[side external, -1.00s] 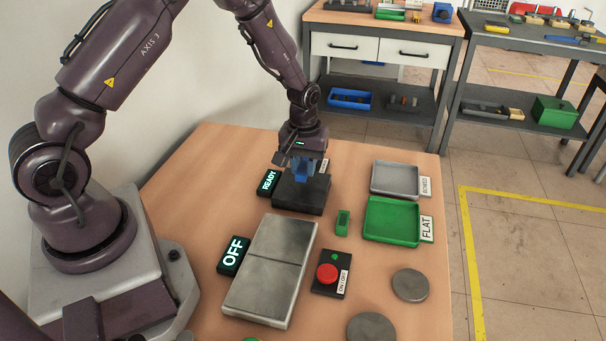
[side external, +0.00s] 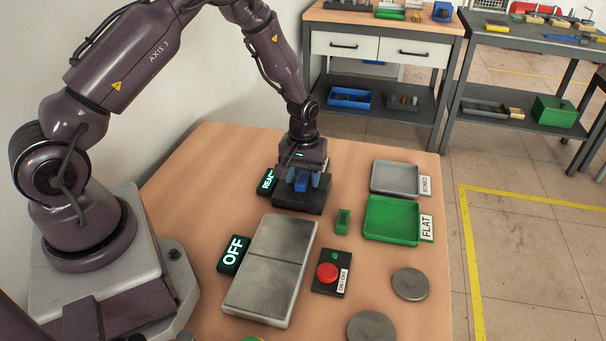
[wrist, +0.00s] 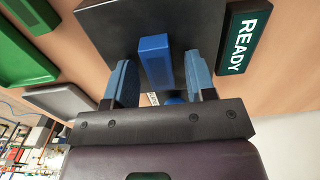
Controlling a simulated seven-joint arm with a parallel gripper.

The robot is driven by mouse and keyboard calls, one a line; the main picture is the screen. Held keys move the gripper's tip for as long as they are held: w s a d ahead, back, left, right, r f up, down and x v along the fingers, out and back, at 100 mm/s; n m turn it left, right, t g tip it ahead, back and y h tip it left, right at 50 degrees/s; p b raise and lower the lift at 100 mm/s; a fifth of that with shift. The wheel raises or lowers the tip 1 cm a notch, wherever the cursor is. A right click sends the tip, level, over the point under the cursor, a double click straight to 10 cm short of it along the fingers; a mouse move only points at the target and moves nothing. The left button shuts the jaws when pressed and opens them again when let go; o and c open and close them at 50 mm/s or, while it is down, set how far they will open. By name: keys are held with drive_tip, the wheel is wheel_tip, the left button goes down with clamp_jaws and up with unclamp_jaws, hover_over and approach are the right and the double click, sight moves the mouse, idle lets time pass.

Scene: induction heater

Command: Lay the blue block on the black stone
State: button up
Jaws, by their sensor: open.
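The black stone (side external: 290,199) is a dark slab on the wooden table, beside the READY sign. The blue block (side external: 301,182) rests on the stone's top. In the wrist view the blue block (wrist: 156,60) stands between the two blue fingers, with a visible gap on each side. My gripper (side external: 303,181) is open, its fingers on either side of the block, low over the stone. The stone (wrist: 206,18) also shows in the wrist view behind the block. The block's underside is hidden.
A READY sign (side external: 267,182) stands left of the stone. A grey plate (side external: 270,265) with an OFF sign (side external: 233,254) lies in front. A green block (side external: 342,221), a green tray (side external: 392,219), a grey tray (side external: 397,178) and an ON/OFF button (side external: 327,273) are to the right.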

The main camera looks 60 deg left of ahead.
wheel_tip(320, 180, up, 12)
wheel_tip(320, 180, up, 15)
drive_tip(key=m+t, duration=0.3)
drive_tip(key=m, duration=0.1)
hover_over(303, 177)
drive_tip(key=s+d, duration=0.5)
drive_tip(key=s, duration=0.3)
drive_tip(key=s+d+r+m+t, duration=0.1)
drive_tip(key=s+d+r+m, duration=0.1)
drive_tip(key=s, duration=0.4)
drive_tip(key=s+d+r+m+t, duration=0.1)
drive_tip(key=s+d+r+m, duration=0.1)
drive_tip(key=s, duration=0.5)
drive_tip(key=shift+r+m+t, duration=0.3)
drive_tip(key=shift+r+m, duration=0.15)
drive_tip(key=shift+m, duration=0.05)
